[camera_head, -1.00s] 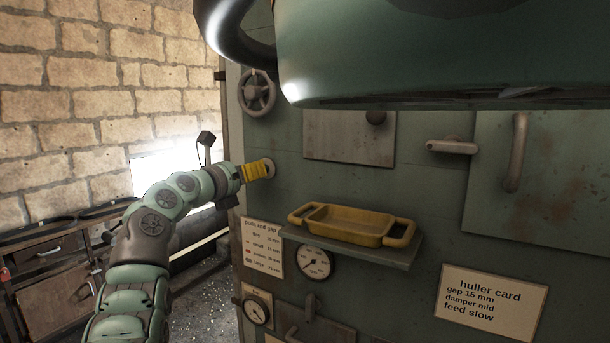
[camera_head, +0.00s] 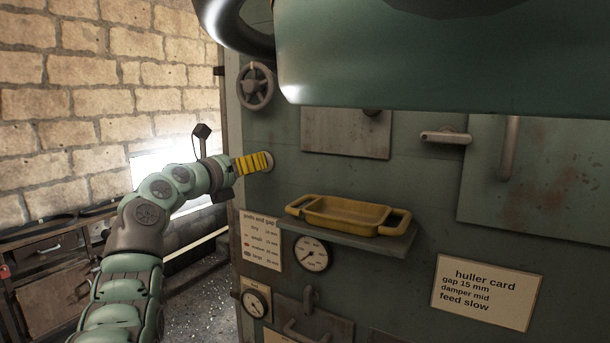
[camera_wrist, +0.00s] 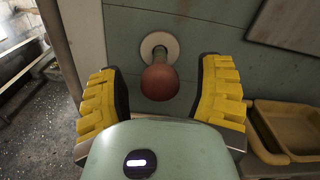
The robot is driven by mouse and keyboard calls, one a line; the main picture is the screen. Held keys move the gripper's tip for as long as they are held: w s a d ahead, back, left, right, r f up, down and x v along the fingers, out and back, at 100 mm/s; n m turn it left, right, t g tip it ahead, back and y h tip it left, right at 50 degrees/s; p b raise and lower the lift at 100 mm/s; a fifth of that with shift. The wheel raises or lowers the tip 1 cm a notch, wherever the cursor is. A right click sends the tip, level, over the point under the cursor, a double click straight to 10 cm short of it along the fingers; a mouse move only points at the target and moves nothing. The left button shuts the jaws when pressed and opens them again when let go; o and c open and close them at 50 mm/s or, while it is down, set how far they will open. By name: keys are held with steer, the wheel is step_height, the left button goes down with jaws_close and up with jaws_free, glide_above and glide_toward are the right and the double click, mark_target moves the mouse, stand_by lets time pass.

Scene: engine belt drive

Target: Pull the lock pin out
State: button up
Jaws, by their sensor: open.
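The lock pin (camera_wrist: 160,80) shows in the wrist view as a reddish-brown round knob on a short metal stem, set in a pale round plate (camera_wrist: 152,45) on the green machine panel. My gripper (camera_wrist: 162,90) has its yellow fingers apart on the left and right of the knob, with a gap visible on each side. In the head view my gripper (camera_head: 262,162) is at the panel's left part, in front of the pale round plate. The knob is hidden there behind the fingers.
A yellow tray (camera_head: 345,213) sits on a small shelf (camera_head: 395,247) right of my gripper. A handwheel (camera_head: 255,86) is above it, and a gauge (camera_head: 312,254) below. A lever handle (camera_head: 446,137) and a door handle (camera_head: 508,148) are farther right.

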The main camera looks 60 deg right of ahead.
steer(key=a, duration=1.2)
steer(key=shift+s, duration=0.45)
steer(key=shift+f, duration=0.1)
